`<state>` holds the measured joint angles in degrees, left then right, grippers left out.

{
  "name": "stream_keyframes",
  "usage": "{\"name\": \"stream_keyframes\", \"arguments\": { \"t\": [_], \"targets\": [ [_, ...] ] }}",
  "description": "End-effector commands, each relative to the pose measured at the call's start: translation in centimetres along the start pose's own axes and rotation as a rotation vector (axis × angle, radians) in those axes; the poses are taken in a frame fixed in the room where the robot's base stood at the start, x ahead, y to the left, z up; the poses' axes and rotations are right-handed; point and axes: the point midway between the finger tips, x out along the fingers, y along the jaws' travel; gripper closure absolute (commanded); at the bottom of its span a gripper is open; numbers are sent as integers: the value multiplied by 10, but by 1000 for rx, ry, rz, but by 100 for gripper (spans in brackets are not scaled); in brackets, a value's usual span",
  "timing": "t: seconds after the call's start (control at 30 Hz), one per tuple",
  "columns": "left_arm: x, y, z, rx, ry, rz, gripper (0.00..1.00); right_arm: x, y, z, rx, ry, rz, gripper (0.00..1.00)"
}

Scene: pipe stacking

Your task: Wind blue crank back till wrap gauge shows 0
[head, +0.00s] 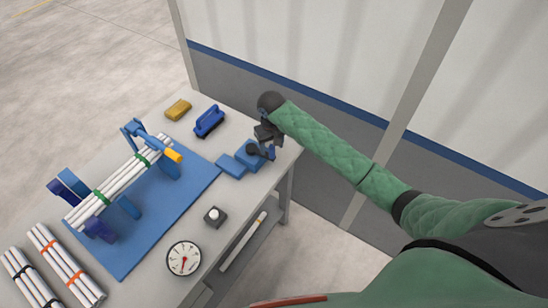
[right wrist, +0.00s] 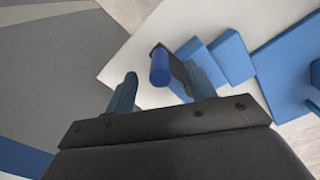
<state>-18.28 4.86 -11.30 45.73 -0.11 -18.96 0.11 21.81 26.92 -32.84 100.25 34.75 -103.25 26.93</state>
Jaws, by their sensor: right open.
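The blue crank handle (right wrist: 160,66) is an upright-looking blue cylinder on a dark arm beside blue blocks in the right wrist view. My right gripper (head: 263,151) is over it at the table's right edge, open, with one finger on each side of the handle. I see a gap at the left finger; contact on the right is unclear. In the head view the crank is mostly hidden by the gripper. The round white gauge (head: 184,258) lies at the near edge, its red needle pointing roughly down; its numbers are too small to read. My left gripper is not in view.
Blue blocks (head: 231,166), a blue brush-like item (head: 209,121), a yellow block (head: 178,110) and a white button (head: 214,215) stand around.

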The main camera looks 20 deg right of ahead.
Motion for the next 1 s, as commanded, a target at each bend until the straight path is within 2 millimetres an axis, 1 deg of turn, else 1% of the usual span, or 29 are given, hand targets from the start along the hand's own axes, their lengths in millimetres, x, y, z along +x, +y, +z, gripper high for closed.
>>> {"name": "stream_keyframes", "arguments": {
  "t": [0.03, 0.5, 0.67, 1.0],
  "targets": [
    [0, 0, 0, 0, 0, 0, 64, -6, 0, 0, 0, 2, -1, 45],
    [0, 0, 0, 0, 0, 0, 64, -61, 0, 0, -1, 1, 0, 45],
    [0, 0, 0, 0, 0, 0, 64, -68, 0, 0, 0, -1, 1, 45],
    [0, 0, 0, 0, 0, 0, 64, -68, 0, 0, 0, -1, 1, 45]
  ]
}}
